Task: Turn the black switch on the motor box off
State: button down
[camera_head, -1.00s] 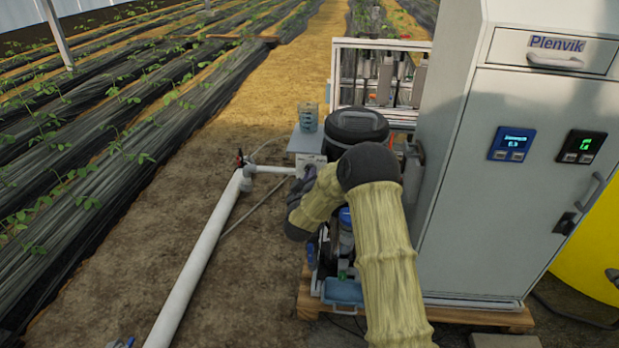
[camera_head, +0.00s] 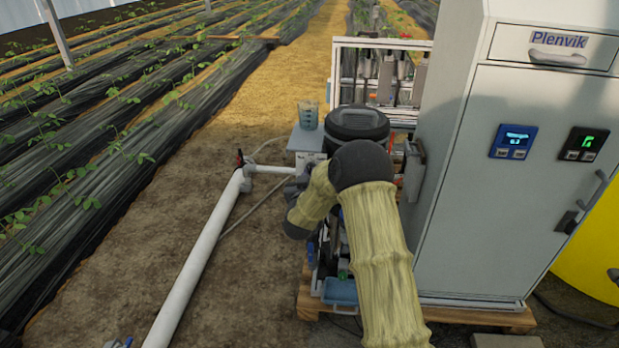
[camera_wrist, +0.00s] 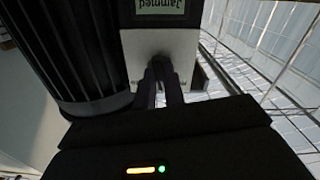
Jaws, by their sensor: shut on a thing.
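The motor box (camera_wrist: 190,52) is a light grey face in the middle of the wrist view, beside a dark finned motor body (camera_wrist: 75,45). A green label reading "Jammed" (camera_wrist: 163,4) shows at its top edge. My gripper (camera_wrist: 166,66) reaches onto this face with its two dark fingers close together. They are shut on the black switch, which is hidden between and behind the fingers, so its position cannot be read. In the head view my yellow-sleeved arm covers most of the motor area, and the fingertips are not clear.
A grey cabinet (camera_head: 480,190) with two displays stands to the right. A black-lidded drum (camera_head: 357,124) and a beaker (camera_head: 308,115) on a small stand are just beyond my arm. A white pipe (camera_head: 200,255) runs along the ground at left. Bare soil lies around it.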

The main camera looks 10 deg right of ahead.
jog(key=shift+m+b, duration=0.3)
jog(key=shift+m, duration=0.9)
jog(key=c, duration=1.5)
grip_release()
jog(key=shift+s+a, duration=0.1)
jog(key=p+v, duration=0.2)
jog(key=v, duration=1.5)
jog(key=shift+s+p, duration=0.1)
jog(key=shift+p, duration=0.2)
